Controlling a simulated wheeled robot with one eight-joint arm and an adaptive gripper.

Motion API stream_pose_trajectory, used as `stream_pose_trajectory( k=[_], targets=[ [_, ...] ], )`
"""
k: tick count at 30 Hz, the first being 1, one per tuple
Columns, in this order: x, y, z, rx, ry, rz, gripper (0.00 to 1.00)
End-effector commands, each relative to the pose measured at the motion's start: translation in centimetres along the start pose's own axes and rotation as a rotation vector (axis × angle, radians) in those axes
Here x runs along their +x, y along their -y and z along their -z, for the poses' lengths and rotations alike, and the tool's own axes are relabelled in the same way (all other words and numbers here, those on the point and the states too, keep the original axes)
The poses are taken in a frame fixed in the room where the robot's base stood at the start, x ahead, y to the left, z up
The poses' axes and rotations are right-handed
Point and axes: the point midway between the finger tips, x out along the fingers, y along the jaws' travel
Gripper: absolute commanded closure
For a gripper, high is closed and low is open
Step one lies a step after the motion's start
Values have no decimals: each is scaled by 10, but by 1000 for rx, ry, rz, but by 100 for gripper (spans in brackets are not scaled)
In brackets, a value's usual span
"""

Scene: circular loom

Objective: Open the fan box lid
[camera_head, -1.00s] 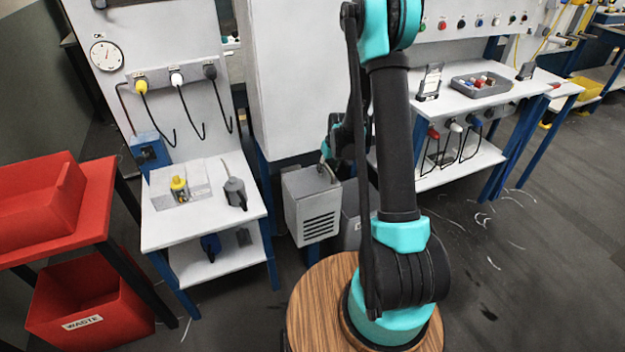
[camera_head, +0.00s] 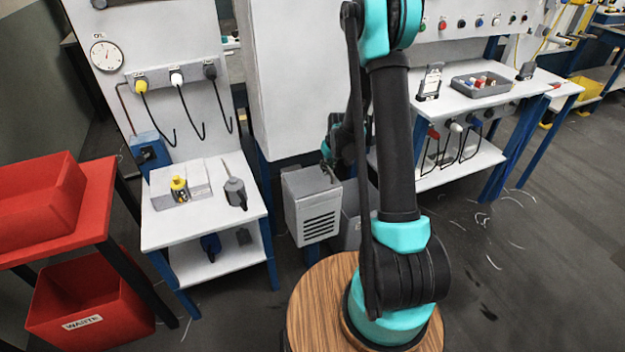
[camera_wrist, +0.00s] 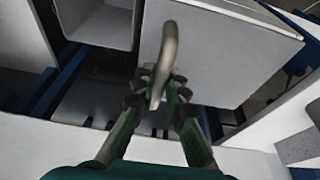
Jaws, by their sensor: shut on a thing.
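The fan box (camera_head: 318,218) is a light grey box with a slotted front, low in the middle, left of my arm. Its flat grey lid (camera_head: 305,182) lies on top; I cannot make out a gap under it. In the wrist view a curved grey handle (camera_wrist: 170,42) stands out in front of a broad grey panel (camera_wrist: 225,55), which looks like the lid. My gripper (camera_wrist: 155,88) is shut on the handle's lower end. In the head view my gripper (camera_head: 328,160) is at the box's back right top edge, small and partly hidden by my arm.
A white cart (camera_head: 205,228) with a yellow-capped item and a grey can stands left of the box. A tall white cabinet (camera_head: 300,80) rises behind it. A grey bin (camera_head: 350,232) is close on the right. A workbench (camera_head: 465,98) stands further right.

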Motion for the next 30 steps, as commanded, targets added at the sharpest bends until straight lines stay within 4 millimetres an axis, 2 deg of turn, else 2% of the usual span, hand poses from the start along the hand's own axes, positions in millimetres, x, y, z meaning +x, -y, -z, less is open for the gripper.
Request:
stream_pose_trajectory(
  k=[18, 30],
  targets=[
    [-53, 28, 16, -2, 0, 4, 100],
    [-58, 29, 18, -1, 0, 3, 100]
  ],
)
